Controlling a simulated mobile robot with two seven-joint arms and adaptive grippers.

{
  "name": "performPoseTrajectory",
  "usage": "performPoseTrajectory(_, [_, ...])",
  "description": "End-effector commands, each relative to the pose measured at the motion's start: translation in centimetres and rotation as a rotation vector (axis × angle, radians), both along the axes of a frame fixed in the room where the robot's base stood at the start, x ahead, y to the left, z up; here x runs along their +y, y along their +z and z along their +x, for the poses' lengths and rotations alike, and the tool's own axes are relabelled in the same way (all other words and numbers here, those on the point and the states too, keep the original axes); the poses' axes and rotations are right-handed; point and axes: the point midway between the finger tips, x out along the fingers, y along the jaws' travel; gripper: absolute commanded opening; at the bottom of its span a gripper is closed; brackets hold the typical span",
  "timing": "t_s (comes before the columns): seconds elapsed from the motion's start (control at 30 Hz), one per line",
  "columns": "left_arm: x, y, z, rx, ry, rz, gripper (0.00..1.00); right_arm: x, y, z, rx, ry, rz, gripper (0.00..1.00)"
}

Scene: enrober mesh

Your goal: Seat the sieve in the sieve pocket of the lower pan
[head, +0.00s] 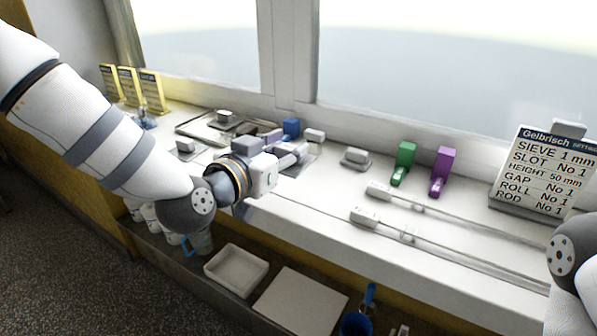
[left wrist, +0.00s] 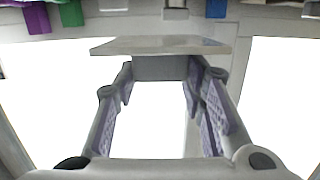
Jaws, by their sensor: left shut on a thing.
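My left gripper (head: 292,156) reaches over the counter. In the left wrist view, its fingers (left wrist: 160,75) are shut on a grey block under a flat pale plate (left wrist: 160,45). I cannot tell for certain whether this piece is the sieve. In the head view my gripper and nearby blocks partly hide it. A shallow metal tray (head: 190,128) lies at the back left, with small block-handled pieces on and near it. I cannot make out which part is the lower pan or its sieve pocket. My right gripper is out of view; only that arm shows at the right edge.
A blue block (head: 291,127) stands just behind my left gripper. A grey-based piece (head: 355,157), a green block (head: 403,160) and a purple block (head: 442,168) stand to its right. Two long rods lie across the right counter. A lettered sign (head: 541,170) stands at far right.

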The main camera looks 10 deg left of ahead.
Motion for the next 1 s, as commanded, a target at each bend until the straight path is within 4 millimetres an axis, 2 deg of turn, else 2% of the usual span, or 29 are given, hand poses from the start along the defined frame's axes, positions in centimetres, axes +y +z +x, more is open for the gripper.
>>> performPoseTrajectory(0.03, [-0.6, -2.2, 0.7, 0.015, -0.001, 0.000, 0.07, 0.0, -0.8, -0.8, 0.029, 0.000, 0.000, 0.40])
performPoseTrajectory(0.27, [-1.8, -3.7, 2.2, 0.001, -0.001, -0.001, 0.07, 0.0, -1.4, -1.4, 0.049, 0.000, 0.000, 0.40])
performPoseTrajectory(0.47, [-2.1, -7.2, 2.5, 0.004, -0.001, -0.001, 0.07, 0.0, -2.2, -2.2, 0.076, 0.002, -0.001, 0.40])
performPoseTrajectory(0.67, [-2.1, -6.8, 2.5, -0.005, 0.000, -0.001, 0.07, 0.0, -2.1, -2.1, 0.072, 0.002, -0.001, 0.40])
performPoseTrajectory(0.83, [-2.1, -7.3, 2.5, -0.004, 0.000, 0.000, 0.07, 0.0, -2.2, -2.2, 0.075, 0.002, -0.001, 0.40])
performPoseTrajectory(0.87, [-2.1, -7.2, 2.5, -0.003, 0.000, 0.000, 0.44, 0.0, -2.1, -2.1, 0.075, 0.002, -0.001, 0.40])
performPoseTrajectory(0.9, [-2.1, -7.2, 2.5, -0.004, 0.000, 0.000, 0.53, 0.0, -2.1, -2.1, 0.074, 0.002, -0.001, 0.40])
performPoseTrajectory(0.93, [-2.1, -7.2, 2.5, -0.004, 0.000, 0.000, 0.57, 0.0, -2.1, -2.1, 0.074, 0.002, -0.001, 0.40])
performPoseTrajectory(1.0, [-2.1, -7.2, 2.5, -0.004, 0.000, 0.000, 0.57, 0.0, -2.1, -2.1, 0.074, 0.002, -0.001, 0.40])
